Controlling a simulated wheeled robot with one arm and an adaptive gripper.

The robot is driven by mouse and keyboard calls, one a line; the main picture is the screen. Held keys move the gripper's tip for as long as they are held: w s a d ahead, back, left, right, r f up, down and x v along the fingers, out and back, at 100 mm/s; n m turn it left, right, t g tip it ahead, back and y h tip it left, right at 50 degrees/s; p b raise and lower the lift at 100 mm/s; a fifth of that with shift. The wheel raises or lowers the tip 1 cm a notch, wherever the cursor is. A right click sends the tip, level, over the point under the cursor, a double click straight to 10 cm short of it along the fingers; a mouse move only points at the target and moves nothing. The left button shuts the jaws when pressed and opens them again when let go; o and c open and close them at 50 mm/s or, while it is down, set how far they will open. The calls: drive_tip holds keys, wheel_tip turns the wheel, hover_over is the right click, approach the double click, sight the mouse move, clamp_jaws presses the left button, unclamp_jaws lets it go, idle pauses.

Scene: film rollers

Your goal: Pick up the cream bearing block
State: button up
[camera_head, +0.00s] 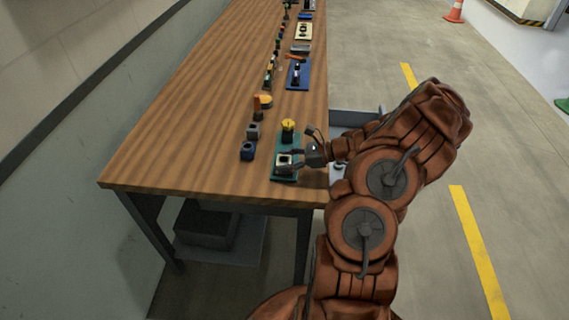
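The cream bearing block (284,159) is a small pale block with a dark opening, near the front of a teal tray (283,178) at the table's near right edge. My gripper (293,161) reaches in from the right, low over the tray. Its fingers are at the block's right side, one toward the far side and one toward the near side. The picture is too small to show whether they touch or grip the block. The block looks upright and at tray level.
A yellow-topped part (288,125) stands at the back of the teal tray. A blue tray (299,73) and several small parts lie farther back. The table's left side is clear.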

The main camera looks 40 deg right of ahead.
clamp_jaws()
drive_tip(key=shift+r, duration=0.1)
idle(0.3)
